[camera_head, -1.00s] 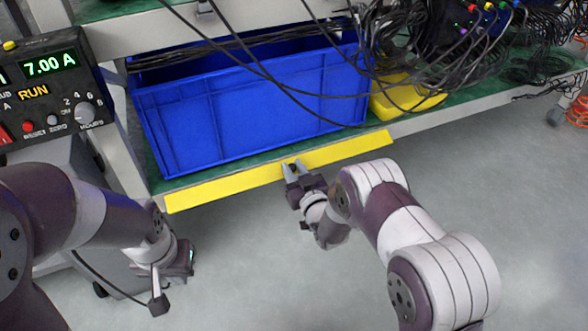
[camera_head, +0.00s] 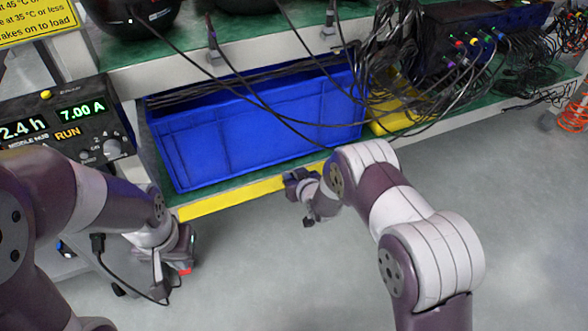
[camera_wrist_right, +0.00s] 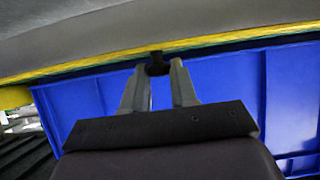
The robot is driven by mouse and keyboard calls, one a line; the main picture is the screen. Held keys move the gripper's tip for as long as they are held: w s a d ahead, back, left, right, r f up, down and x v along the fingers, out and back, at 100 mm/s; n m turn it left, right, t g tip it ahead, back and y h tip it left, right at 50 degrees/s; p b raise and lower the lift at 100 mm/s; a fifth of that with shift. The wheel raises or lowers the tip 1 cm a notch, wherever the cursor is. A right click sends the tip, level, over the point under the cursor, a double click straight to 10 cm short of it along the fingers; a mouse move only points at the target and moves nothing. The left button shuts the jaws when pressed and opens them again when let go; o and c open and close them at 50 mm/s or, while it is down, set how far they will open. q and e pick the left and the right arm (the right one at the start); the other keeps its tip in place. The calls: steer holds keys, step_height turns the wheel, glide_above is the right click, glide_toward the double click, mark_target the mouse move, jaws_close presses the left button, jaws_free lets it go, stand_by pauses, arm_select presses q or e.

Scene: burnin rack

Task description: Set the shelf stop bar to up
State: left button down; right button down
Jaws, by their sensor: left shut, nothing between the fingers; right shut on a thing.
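The shelf stop bar (camera_head: 230,197) is a yellow strip along the front edge of the lower shelf. My right arm hides its right part in the head view. In the right wrist view, the bar (camera_wrist_right: 90,63) runs across, slightly tilted. My right gripper (camera_head: 290,180) is at the bar's front; in the right wrist view its fingers (camera_wrist_right: 158,72) are closed on a small dark knob (camera_wrist_right: 157,63) at the bar. I cannot tell the bar's exact angle. My left gripper (camera_head: 161,288) is shut and empty, low at the left, away from the bar.
A blue bin (camera_head: 255,125) stands on the green shelf just behind the bar. Black cables (camera_head: 400,60) hang over it, and a yellow bin (camera_head: 392,118) is beside it. A control box (camera_head: 75,130) stands at the left. The floor in front is clear.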

steer(key=shift+w+a+r+g+p, duration=0.1)
steer(key=shift+w+r+g+p, duration=0.15)
steer(key=shift+g+p, duration=0.5)
steer(key=c, duration=1)
jaws_free()
steer(key=shift+o, duration=0.2)
steer(key=shift+r, duration=0.1)
steer(key=p+v, duration=0.6)
steer(key=v, duration=0.6)
steer(key=shift+s, duration=0.35)
